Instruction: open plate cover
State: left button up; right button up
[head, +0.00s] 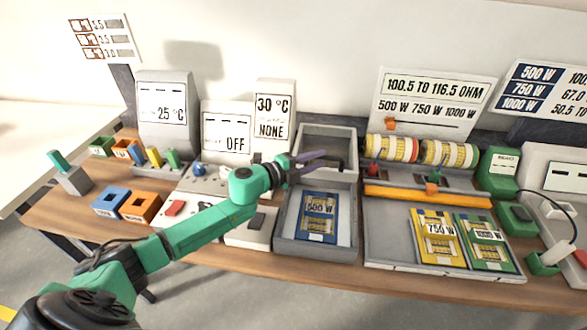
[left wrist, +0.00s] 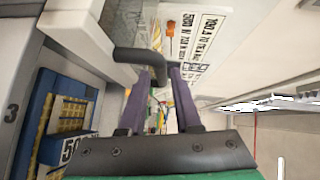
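A light grey box (head: 341,137) stands near the table's middle, behind an open grey tray. A dark bar handle shows by it, partly hidden by my fingers; I take this as the plate cover's handle. My left gripper (head: 322,159) reaches over from the left, with its purple fingers apart at the handle. In the left wrist view the bent dark handle (left wrist: 138,60) crosses at the fingertips, on a pale block (left wrist: 75,28). I cannot tell whether the fingers touch it. A blue 500 W plate (head: 319,216) lies in the grey tray (head: 283,239). My right gripper is not in view.
A yellow 750 W plate (head: 436,240) and a green plate (head: 487,241) lie in a wide tray at the right. Striped rolls (head: 393,149) stand behind them. Display boxes (head: 226,130) and coloured blocks (head: 110,202) occupy the left. A narrow strip of table front is clear.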

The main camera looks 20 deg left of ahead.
pick_arm(q)
jog(key=b+v, duration=0.2)
jog(key=v, duration=0.6)
jog(key=shift+s+a, duration=0.2)
jog(key=shift+s, duration=0.15)
